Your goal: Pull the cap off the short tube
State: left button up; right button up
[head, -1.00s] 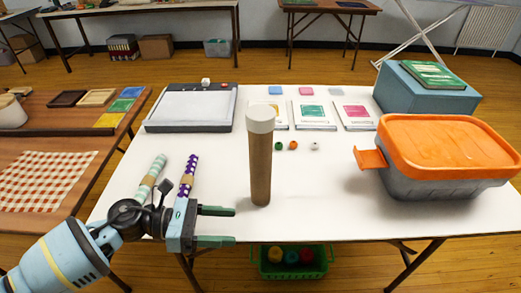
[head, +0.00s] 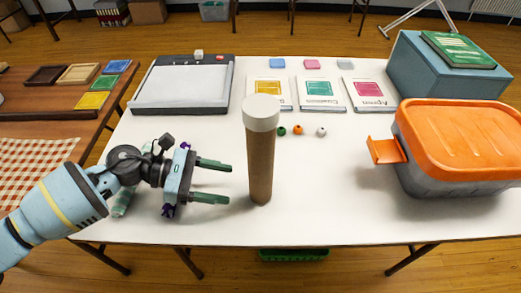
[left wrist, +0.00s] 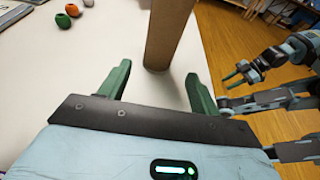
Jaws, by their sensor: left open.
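A brown cardboard tube with a white cap (head: 261,112) stands upright on the white table. The cap is on its top end. The tube's body (head: 260,165) also shows in the left wrist view (left wrist: 165,35), just beyond my fingers; its cap is out of that view. My left gripper (head: 213,181) is open and empty, left of the tube's lower half, fingers pointing at it. A gap shows between the fingertips and the tube. My right gripper (left wrist: 241,76) shows small in the left wrist view, its fingers apart and nothing between them.
Several beads (head: 298,129) lie behind the tube, before a row of cards (head: 319,105). A grey bin with an orange lid (head: 465,135) stands right, a paper trimmer (head: 185,88) back left. Patterned rolls lie partly hidden under my left arm.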

aim_at(256, 188)
pick_arm(q)
jog(key=shift+x, duration=4.35)
jog(key=shift+c, duration=0.4)
